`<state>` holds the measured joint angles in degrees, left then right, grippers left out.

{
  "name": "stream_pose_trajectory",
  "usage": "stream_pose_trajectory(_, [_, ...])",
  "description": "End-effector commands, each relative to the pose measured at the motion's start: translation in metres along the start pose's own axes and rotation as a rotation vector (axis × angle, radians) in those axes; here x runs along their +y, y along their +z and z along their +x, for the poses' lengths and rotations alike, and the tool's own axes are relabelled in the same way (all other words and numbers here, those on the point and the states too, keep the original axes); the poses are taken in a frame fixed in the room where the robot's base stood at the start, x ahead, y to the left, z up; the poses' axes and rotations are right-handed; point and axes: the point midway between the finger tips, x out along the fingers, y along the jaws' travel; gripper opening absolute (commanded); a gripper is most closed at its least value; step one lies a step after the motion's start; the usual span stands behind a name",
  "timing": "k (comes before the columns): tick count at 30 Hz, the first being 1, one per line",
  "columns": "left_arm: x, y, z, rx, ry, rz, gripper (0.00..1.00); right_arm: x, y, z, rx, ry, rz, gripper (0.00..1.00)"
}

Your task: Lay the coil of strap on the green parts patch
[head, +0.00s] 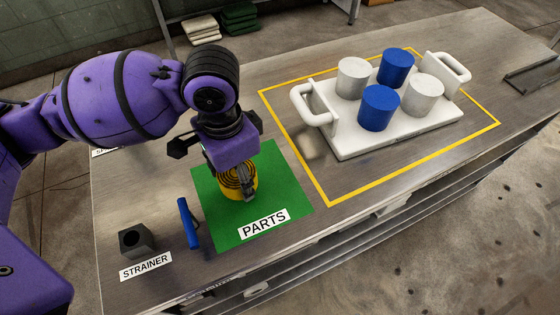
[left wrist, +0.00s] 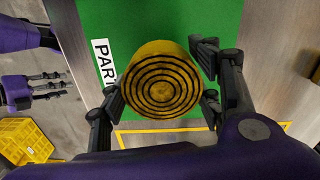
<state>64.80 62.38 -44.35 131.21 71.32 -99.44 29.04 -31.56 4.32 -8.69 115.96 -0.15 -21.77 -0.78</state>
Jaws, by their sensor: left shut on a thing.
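The coil of strap (head: 238,187) is yellow with dark rings. In the head view it is over the green parts patch (head: 277,177), within its outline; I cannot tell if it touches the patch. My left gripper (head: 246,188) is shut on the coil from above. In the left wrist view the coil (left wrist: 160,85) sits between the left fingers (left wrist: 162,95), its ringed face towards the camera, with the green patch (left wrist: 115,20) behind it. My right gripper (left wrist: 55,87) shows small at the left edge of the left wrist view, its fingers apart and empty.
A blue bar-like tool (head: 188,222) lies just left of the patch. A dark square holder (head: 136,240) stands by the STRAINER label (head: 146,266). A white tray (head: 345,145) with blue and white cylinders stands inside the yellow outline at right. A yellow crate (left wrist: 25,140) is on the floor.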

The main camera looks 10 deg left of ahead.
Motion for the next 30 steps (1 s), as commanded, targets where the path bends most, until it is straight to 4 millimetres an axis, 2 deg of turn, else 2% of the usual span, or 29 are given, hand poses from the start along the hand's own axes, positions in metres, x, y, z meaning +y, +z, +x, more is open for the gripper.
stream_pose_trajectory(5, [-0.003,0.008,0.010,-0.002,0.000,-0.001,0.30,-0.001,-0.004,0.001,0.008,0.000,0.002,0.40])
stream_pose_trajectory(7, [-0.004,0.014,0.017,-0.004,0.001,-0.002,0.30,-0.001,-0.003,0.002,0.007,0.000,0.001,0.40])
stream_pose_trajectory(12, [-0.003,0.012,0.043,-0.003,0.002,-0.001,0.30,-0.001,0.003,0.005,0.000,0.000,-0.001,0.40])
stream_pose_trajectory(24, [-0.004,0.011,0.046,-0.001,0.000,-0.001,0.30,0.000,-0.001,0.005,0.005,0.000,-0.001,0.40])
stream_pose_trajectory(25, [-0.004,0.011,0.046,-0.001,0.000,-0.001,0.63,0.000,0.000,0.005,0.004,0.000,-0.001,0.40])
stream_pose_trajectory(28, [-0.004,0.011,0.046,-0.001,0.000,-0.001,0.76,0.000,0.001,0.005,0.003,0.000,-0.001,0.40])
stream_pose_trajectory(30, [-0.004,0.011,0.046,-0.001,0.000,-0.001,0.77,0.000,0.001,0.005,0.003,0.000,-0.001,0.40])
